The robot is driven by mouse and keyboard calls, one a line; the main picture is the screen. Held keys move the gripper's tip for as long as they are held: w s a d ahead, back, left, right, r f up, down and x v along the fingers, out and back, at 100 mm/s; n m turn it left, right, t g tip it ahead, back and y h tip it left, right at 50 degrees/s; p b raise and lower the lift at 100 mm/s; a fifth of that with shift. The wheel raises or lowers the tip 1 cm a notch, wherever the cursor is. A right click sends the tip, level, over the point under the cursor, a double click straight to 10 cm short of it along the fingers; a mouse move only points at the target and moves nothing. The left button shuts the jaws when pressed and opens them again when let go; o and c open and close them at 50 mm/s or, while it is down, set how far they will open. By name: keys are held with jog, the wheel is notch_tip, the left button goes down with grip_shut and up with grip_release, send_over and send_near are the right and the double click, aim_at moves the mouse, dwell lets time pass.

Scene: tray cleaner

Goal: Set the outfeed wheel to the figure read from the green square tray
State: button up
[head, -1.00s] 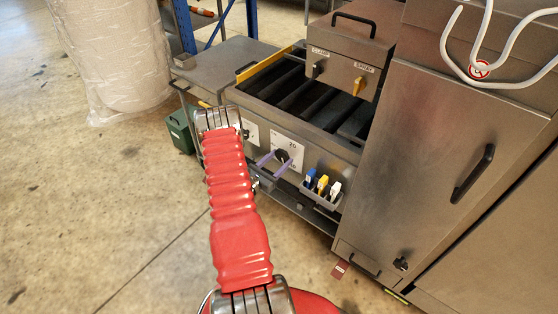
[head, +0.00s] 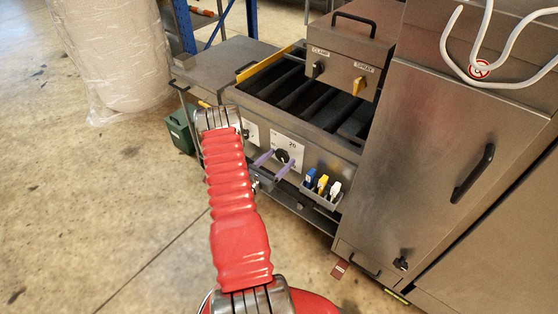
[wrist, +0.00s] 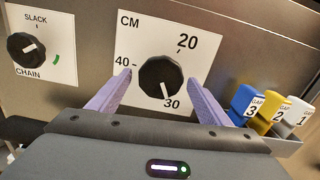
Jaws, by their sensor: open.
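A black knob (wrist: 157,70) sits on a white CM dial plate (wrist: 205,24) marked 20, 30 and 40. Its white pointer mark points down, close to 30. In the head view the same plate (head: 297,148) is on the machine's front panel. My gripper (wrist: 160,77) is open, with one purple finger on each side of the knob. Its fingertips are close to the plate; I cannot tell whether they touch the knob. In the head view my gripper (head: 283,156) is at the same dial. No green square tray can be made out.
A SLACK/CHAIN knob (wrist: 27,49) is left of the dial. A holder with blue (wrist: 243,100), yellow (wrist: 270,115) and white (wrist: 298,113) GAP pieces is close on the right. A machine box with CLAMP and SPRAY knobs (head: 359,86) stands above. The left floor has free room.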

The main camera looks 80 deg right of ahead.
jog(key=shift+a, duration=0.1)
jog(key=v, duration=1.3)
jog(key=shift+w+a, duration=0.15)
jog(key=shift+a, duration=0.1)
jog(key=shift+f, duration=0.1)
dwell(0.3)
